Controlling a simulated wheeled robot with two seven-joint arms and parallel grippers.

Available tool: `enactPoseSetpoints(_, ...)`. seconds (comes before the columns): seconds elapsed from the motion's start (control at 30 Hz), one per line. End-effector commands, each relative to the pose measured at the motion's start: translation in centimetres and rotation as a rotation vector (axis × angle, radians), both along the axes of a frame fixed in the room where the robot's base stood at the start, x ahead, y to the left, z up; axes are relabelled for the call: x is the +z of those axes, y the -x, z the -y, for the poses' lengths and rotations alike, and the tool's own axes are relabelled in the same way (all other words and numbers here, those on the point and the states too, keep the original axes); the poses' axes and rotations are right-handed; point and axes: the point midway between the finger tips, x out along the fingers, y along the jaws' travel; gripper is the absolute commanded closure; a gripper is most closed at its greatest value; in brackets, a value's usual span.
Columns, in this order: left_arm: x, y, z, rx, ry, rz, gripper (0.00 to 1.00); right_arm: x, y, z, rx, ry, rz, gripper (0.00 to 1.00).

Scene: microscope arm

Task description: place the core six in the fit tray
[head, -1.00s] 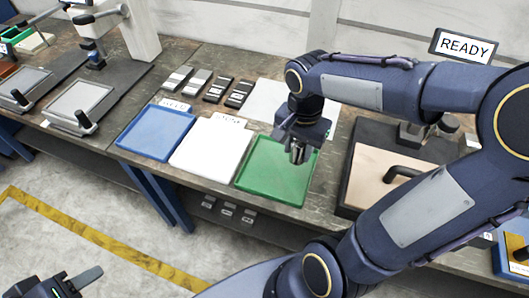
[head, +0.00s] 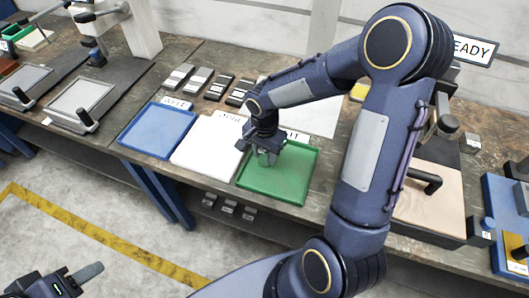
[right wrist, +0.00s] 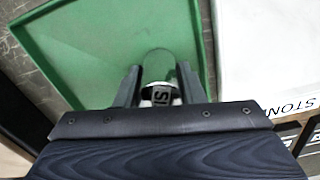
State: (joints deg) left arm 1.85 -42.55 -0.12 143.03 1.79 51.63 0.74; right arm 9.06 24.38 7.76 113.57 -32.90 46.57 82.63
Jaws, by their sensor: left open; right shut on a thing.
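The fit tray is the green tray (head: 290,188), on the bench; its sign is partly covered by my arm, with "IT" showing. It also fills much of the right wrist view (right wrist: 75,60). My right gripper (head: 266,158) is over the tray's back left part. It is shut on a short, shiny, upright-looking cylinder, the core (right wrist: 158,66), between its two fingers (right wrist: 160,82). The core's label is partly readable as "SI". I cannot tell whether the core touches the tray floor. My left gripper (head: 84,281) is open and empty, low at the left, away from the bench.
A white tray (head: 205,150) stands just left of the green one, and a blue tray (head: 155,132) further left. Several dark and grey blocks (head: 198,80) lie behind them. A dark-framed board with a handle (head: 430,205) is on the right. The green tray's front and right look empty.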

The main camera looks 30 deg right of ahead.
Motion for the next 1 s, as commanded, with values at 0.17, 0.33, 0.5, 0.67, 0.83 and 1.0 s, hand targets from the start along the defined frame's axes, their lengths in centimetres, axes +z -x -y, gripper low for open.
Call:
enactPoseSetpoints(0.17,0.0,0.0,0.0,0.000,0.000,0.000,0.53,-0.1,-0.1,0.0,-0.001,-0.001,0.003,1.00)
enactPoseSetpoints(0.33,-0.3,0.0,0.0,0.000,0.000,0.000,0.53,-0.4,-0.1,0.0,0.000,0.000,0.004,1.00)
enactPoseSetpoints(0.5,-0.4,0.0,0.0,0.000,0.000,0.000,0.53,-0.4,0.0,0.0,0.000,0.000,0.001,0.51)
enactPoseSetpoints(0.67,-0.4,0.0,0.0,0.000,0.000,0.000,0.53,-0.4,0.0,0.0,0.000,0.000,0.001,0.43)
enactPoseSetpoints(0.83,-0.3,0.0,0.0,0.000,0.000,0.000,0.53,-0.4,0.0,0.0,0.000,0.000,0.001,0.43)
enactPoseSetpoints(1.0,0.1,0.0,0.0,0.000,0.000,0.000,0.53,0.8,-0.1,0.0,0.000,0.001,0.004,0.43)
